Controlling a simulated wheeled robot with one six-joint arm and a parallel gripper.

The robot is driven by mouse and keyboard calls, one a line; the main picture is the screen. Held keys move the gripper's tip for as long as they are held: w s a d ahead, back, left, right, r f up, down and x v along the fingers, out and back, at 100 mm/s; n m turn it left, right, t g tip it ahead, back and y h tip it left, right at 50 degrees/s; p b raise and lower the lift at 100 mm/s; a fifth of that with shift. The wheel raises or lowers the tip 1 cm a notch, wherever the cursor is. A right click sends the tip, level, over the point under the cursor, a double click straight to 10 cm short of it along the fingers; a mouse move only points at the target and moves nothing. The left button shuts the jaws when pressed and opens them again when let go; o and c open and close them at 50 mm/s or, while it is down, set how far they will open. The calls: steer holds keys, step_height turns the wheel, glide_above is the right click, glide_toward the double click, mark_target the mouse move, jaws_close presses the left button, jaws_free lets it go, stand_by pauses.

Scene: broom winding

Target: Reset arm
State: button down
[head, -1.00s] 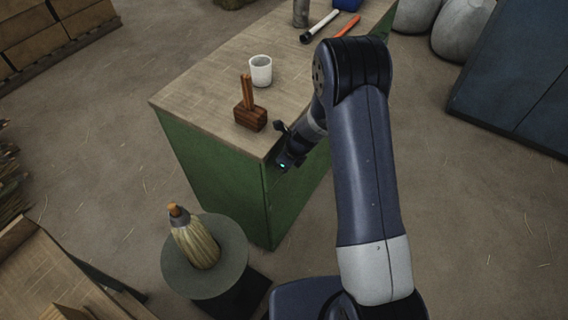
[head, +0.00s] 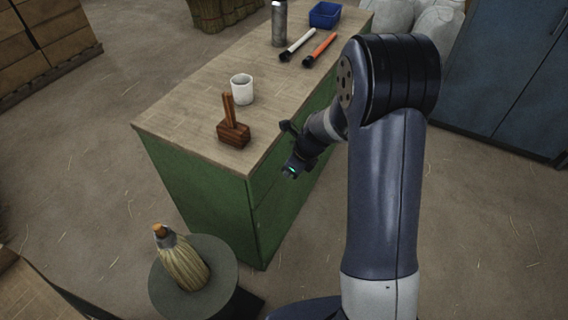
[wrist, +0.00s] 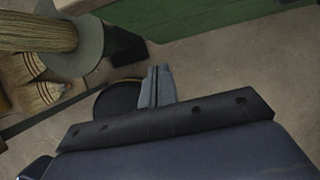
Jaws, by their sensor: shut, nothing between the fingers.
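My gripper (head: 292,170) hangs in the air beside the near right edge of the green-sided workbench (head: 205,195), a little right of its corner. In the wrist view its two grey fingers (wrist: 158,86) are together with nothing between them. My arm is bent, with the elbow raised at the right of the head view. A straw broom head with an orange tip (head: 183,262) stands on a round grey stand (head: 225,282) below the bench, apart from my gripper. It shows in part in the wrist view too (wrist: 40,35).
A wooden mallet (head: 233,134) and white mug (head: 242,89) stand near the bench corner. Farther back are white and orange handled tools (head: 320,50), a metal flask (head: 279,24) and a blue bin (head: 325,14). A blue cabinet (head: 510,80) stands right. Floor between is clear.

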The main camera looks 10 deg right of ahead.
stand_by(0.4)
glide_above(264, 187)
steer(key=s+d, duration=0.1)
steer(key=d, duration=0.1)
steer(key=shift+s+a+f+p, duration=0.1)
steer(key=shift+f+p, duration=0.1)
steer(key=shift+f, duration=2.1)
steer(key=shift+s+a+f+p, duration=0.1)
steer(key=shift+f+p, duration=0.1)
steer(key=shift+f, duration=2.1)
